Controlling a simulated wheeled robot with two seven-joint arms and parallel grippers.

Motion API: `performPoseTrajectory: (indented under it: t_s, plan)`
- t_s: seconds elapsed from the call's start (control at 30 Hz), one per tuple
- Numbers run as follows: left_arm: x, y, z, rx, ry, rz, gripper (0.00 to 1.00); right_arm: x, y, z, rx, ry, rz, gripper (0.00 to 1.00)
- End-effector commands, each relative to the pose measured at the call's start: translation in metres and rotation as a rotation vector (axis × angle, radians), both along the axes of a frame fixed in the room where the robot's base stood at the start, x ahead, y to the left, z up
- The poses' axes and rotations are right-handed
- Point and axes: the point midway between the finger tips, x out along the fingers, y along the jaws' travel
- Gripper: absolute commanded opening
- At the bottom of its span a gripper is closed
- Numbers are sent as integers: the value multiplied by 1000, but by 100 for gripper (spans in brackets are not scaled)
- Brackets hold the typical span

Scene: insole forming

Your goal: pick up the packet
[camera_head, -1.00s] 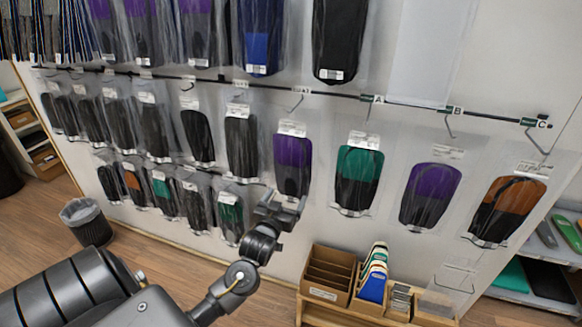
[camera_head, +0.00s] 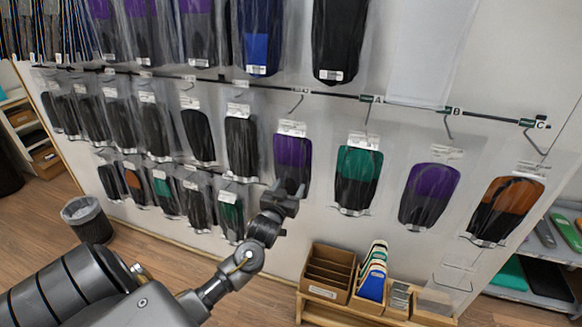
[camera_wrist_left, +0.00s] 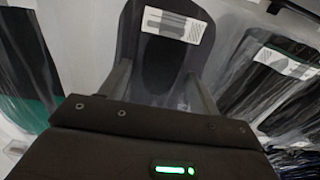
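Bagged insole packets hang on wall hooks in the head view. The purple-and-black packet (camera_head: 293,150) hangs in the middle, with a white label at its top. My left gripper (camera_head: 287,190) is at this packet's lower end and covers part of it. In the left wrist view the two fingers (camera_wrist_left: 162,88) stand apart, with a black packet with a white label (camera_wrist_left: 158,60) beyond and between them. I cannot tell whether they touch it, or which packet of the head view it is. My right gripper is not in view.
A green-and-black packet (camera_head: 358,180) hangs just right, then another purple one (camera_head: 429,195) and an orange-and-black one (camera_head: 505,210). Black packets (camera_head: 241,145) hang close on the left. A cardboard box (camera_head: 326,273) stands below on a wooden shelf. A waste bin (camera_head: 88,220) stands at left.

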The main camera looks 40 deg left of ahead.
Motion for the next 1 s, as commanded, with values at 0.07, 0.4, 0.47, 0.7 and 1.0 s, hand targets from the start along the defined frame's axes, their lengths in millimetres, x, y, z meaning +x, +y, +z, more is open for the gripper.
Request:
performPoseTrajectory:
  t_s: [0.07,0.4,0.47,0.7,1.0]
  plan:
    - [0,0,0,0,0,0,47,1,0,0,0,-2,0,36]
    - [0,0,2,1,-2,0,37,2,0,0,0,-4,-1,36]
    - [0,0,4,0,-3,0,37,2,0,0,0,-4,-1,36]
    - [-14,-5,14,-1,0,-1,37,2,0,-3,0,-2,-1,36]
    - [-79,-28,13,-3,1,-1,37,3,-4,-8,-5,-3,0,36]
